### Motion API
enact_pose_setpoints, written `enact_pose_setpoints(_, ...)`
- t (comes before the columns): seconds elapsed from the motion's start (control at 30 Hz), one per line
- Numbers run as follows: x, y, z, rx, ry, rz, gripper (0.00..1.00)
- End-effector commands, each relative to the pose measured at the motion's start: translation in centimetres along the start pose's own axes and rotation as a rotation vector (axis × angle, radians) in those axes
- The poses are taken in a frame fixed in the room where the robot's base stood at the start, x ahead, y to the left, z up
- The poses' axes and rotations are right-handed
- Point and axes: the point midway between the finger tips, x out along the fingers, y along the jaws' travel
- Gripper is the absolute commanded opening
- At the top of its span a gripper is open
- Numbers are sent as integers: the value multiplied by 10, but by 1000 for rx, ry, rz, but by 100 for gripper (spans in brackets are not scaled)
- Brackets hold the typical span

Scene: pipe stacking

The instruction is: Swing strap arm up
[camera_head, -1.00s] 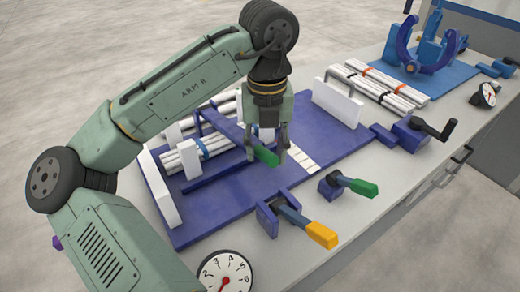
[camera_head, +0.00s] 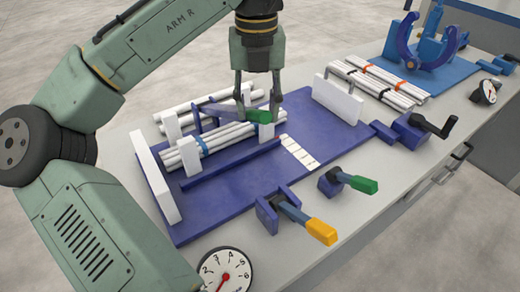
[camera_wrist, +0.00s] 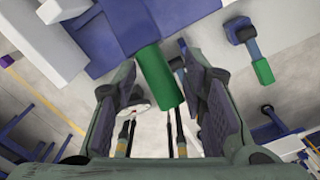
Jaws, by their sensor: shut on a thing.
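The strap arm (camera_head: 215,110) is a blue-purple bar with a green handle (camera_head: 257,116), hinged beside the white pipe bundle (camera_head: 222,138). My gripper (camera_head: 256,108) has its fingers on either side of the green handle and is shut on it. The handle (camera_wrist: 158,78) also shows between the fingers in the wrist view, with the bar running up from it. The bar's angle above the pipes is hard to judge. The bundle lies in a cradle on the purple base plate (camera_head: 225,205), with a blue band around it.
A yellow-handled clamp (camera_head: 318,230) and a second green-handled clamp (camera_head: 357,183) stand at the plate's front edge. A dial (camera_head: 226,272) sits at the front. White end plates (camera_head: 338,98) flank the cradle. More pipes (camera_head: 380,80) and a blue fixture (camera_head: 425,50) are at back right.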

Motion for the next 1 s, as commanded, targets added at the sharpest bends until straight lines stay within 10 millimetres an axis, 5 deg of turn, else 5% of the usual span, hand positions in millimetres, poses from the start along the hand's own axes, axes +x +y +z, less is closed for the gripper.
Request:
enact_pose_setpoints(0.17,-3,6,1,-3,6,12,23)
enact_pose_setpoints(0.73,-62,30,41,-8,6,13,26)
enact_pose_setpoints(1.0,-68,33,45,-5,7,12,25)
